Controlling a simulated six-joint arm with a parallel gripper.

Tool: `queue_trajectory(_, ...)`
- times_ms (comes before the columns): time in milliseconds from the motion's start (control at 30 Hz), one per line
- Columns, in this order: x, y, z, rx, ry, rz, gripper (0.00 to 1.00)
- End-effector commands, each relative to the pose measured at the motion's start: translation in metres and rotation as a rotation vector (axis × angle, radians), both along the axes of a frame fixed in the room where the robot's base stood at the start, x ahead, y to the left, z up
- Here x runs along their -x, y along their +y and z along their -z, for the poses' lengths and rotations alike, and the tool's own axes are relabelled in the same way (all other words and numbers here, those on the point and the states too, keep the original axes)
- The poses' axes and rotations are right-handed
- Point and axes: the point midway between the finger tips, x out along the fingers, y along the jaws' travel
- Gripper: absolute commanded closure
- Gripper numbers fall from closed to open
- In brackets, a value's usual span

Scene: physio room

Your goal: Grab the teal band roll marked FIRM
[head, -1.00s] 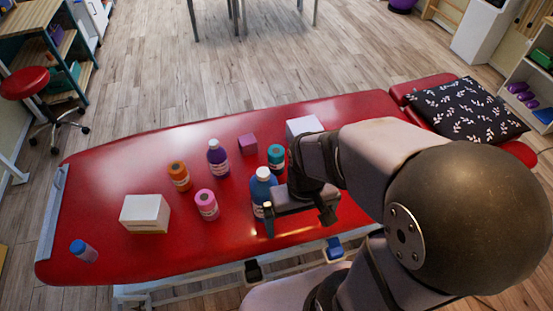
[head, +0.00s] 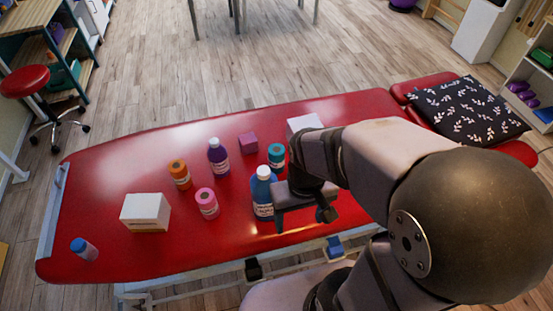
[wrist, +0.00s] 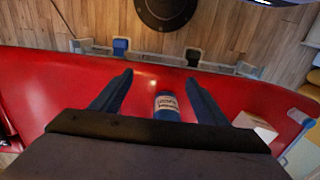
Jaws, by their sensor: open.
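The teal band roll (head: 276,156) stands upright on the red treatment table (head: 110,220) in the head view, its lettering too small to read. A blue bottle (head: 263,193) with a white cap stands nearer, left of my gripper (head: 301,216). My gripper is open, pointing down over the near part of the table, nearer the camera than the teal roll and apart from it. In the wrist view my gripper (wrist: 158,80) has its fingers spread. A blue labelled item (wrist: 166,107), apparently the bottle, shows between them, partly hidden. I cannot make out the teal roll there.
Another white box (head: 146,212) and a blue-capped container (head: 84,249) are further left.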

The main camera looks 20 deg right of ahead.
Motion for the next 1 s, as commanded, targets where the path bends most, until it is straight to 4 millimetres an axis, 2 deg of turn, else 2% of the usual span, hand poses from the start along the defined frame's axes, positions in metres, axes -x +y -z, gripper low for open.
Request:
queue_trajectory(333,-0.001,0.000,-0.046,0.000,-0.007,0.000,0.32)
queue_trajectory(567,-0.026,-0.013,-0.035,0.096,0.033,-0.228,0.32)
queue_trajectory(767,-0.062,-0.029,-0.029,0.217,0.080,-0.489,0.32)
queue_trajectory(867,-0.088,-0.037,-0.025,0.302,0.121,-0.661,0.32)
queue_trajectory(967,-0.126,-0.045,-0.020,0.419,0.184,-0.875,0.32)
queue_trajectory(1000,-0.144,-0.047,-0.018,0.476,0.219,-0.973,0.32)
